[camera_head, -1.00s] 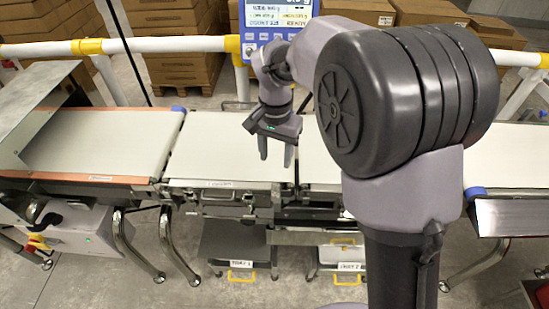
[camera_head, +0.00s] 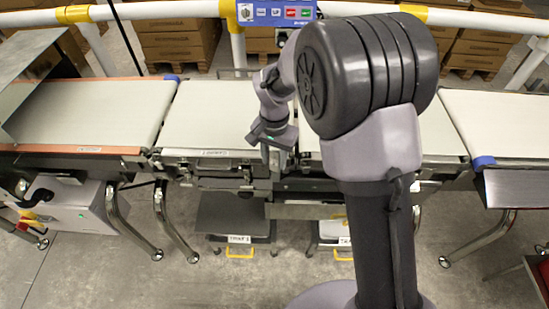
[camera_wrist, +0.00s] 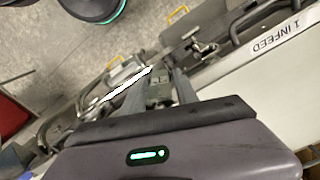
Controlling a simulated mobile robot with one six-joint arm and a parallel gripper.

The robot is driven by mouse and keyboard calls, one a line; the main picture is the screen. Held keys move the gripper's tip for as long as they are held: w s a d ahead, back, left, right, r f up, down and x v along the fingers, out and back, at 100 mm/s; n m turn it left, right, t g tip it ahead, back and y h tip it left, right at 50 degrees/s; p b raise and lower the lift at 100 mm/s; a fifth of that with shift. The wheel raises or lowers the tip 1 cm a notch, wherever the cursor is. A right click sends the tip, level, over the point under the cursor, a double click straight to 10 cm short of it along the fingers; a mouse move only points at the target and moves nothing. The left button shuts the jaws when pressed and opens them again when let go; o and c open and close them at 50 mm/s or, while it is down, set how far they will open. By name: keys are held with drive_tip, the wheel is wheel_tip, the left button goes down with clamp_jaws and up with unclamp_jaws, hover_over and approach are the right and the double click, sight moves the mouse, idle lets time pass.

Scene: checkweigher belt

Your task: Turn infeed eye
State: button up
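The infeed belt section (camera_head: 208,115) runs along the left middle in the head view. Its front rail carries a 1 INFEED label, upside down in the wrist view (camera_wrist: 275,37). My gripper (camera_head: 270,155) points down at the front edge of the belts, right of that label. In the wrist view my gripper (camera_wrist: 162,76) has its fingers apart. A small grey fitting (camera_wrist: 160,93) shows between them; I cannot tell whether they touch it. A small metal bracket with a knob (camera_wrist: 201,48) lies just beyond the right finger. I cannot tell for certain which fitting is the infeed eye.
A blue control panel (camera_head: 275,12) stands behind the belts, by a yellow and white guard rail (camera_head: 170,10). Labelled trays, one with a yellow handle (camera_head: 238,252), sit below. Chrome legs (camera_head: 130,225) stand in front. Cartons (camera_head: 180,45) are at the back.

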clamp_jaws()
drive_tip(key=shift+s+d+r+n+p, duration=0.15)
drive_tip(key=shift+r+n+p, duration=0.1)
drive_tip(key=shift+n+p, duration=1.1)
drive_tip(key=shift+n, duration=0.25)
drive_tip(key=shift+d+f+n, duration=0.1)
drive_tip(key=shift+f+n, duration=0.15)
drive_tip(key=shift+n, duration=0.25)
drive_tip(key=shift+o, duration=1.9)
unclamp_jaws()
wheel_tip(320, 180, up, 17)
drive_tip(key=p, duration=0.6)
drive_tip(key=shift+r, duration=0.2)
drive_tip(key=shift+r, duration=0.1)
